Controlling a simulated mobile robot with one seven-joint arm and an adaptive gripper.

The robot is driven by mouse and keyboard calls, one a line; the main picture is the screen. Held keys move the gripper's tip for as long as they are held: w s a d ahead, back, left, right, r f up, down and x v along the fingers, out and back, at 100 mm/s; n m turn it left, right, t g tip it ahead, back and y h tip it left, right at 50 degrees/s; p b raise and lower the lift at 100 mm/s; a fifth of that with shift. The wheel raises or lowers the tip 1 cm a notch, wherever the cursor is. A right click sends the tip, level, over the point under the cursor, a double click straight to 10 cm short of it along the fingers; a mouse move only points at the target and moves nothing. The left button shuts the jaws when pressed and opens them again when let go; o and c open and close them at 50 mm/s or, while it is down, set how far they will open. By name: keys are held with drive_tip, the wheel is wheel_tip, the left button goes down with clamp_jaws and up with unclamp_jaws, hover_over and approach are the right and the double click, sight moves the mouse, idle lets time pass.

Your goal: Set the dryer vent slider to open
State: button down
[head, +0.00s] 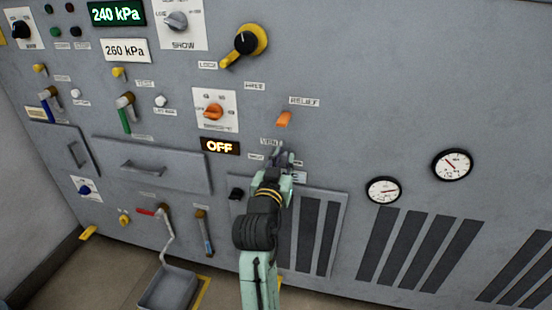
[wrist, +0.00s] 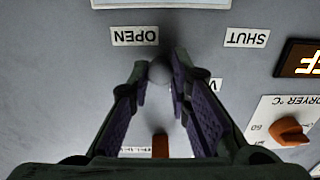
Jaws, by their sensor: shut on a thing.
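The vent slider's round grey knob (wrist: 159,72) sits between my fingertips in the wrist view. My gripper (wrist: 160,84) is shut on it, with one finger on each side. In that view, which is turned over, the knob is close to the OPEN label (wrist: 135,36) and well apart from the SHUT label (wrist: 246,38). The fingers hide the slider's slot and part of a label starting with V. In the head view my gripper (head: 281,157) reaches the panel just below the VENT label (head: 270,142) and covers the knob.
An orange lever (head: 283,119) under the RELIEF label is close above my gripper; it also shows in the wrist view (wrist: 160,146). The orange dryer dial (head: 213,111) and lit OFF display (head: 220,146) are to the left. A louvred grille (head: 342,215) is below. Two gauges are right.

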sight(285, 127)
drive_tip(key=shift+d, duration=0.25)
drive_tip(key=c, duration=1.5)
unclamp_jaws()
drive_tip(key=shift+o, duration=0.2)
drive_tip(key=shift+r, duration=0.1)
wheel_tip(285, 127, up, 10)
drive_tip(key=shift+f, duration=0.1)
